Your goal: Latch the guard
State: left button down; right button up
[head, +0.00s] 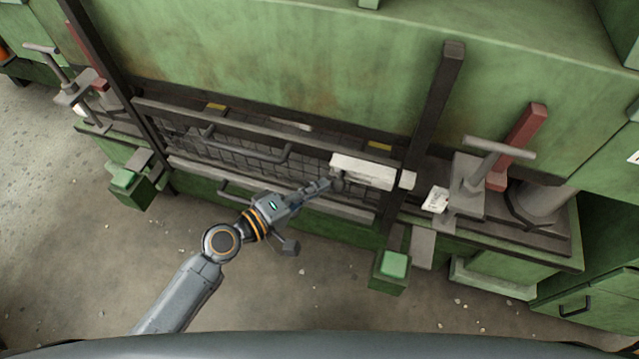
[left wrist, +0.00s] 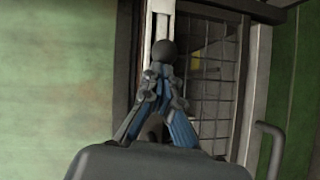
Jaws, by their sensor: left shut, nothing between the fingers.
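The guard (head: 250,150) is a dark mesh panel in a grey frame, standing upright between two dark posts across the front of the green machine. A pale latch bar (head: 362,170) lies along its upper right part, with a dark round knob (head: 338,184) near its left end. A small pale block (head: 407,180) sits just right of the bar, by the right post; I cannot tell whether the bar enters it. My left gripper (head: 326,186) is shut and empty, its tips at the knob. In the left wrist view the knob (left wrist: 165,50) is just beyond the fingertips (left wrist: 163,76); contact is unclear.
A dark handle (head: 265,157) stands out from the guard's frame. The right post (head: 437,110) rises beside the latch. A grey T-handled clamp (head: 468,180) and a green box (head: 390,270) are at the right. Open concrete floor lies in front.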

aim_at(340, 189)
pick_arm(q)
jog(key=d, duration=0.1)
jog(key=s+d+p, duration=0.1)
jog(key=d, duration=0.1)
jog(key=shift+d+r, duration=0.1)
jog(key=shift+d, duration=0.1)
jog(key=shift+s+d, duration=0.15)
jog(key=shift+d, duration=0.2)
pick_arm(e)
jog(key=shift+w+a+r, duration=0.2)
jog(key=shift+r, duration=0.2)
jog(key=shift+w+a+r, duration=0.15)
jog(key=shift+r, duration=0.2)
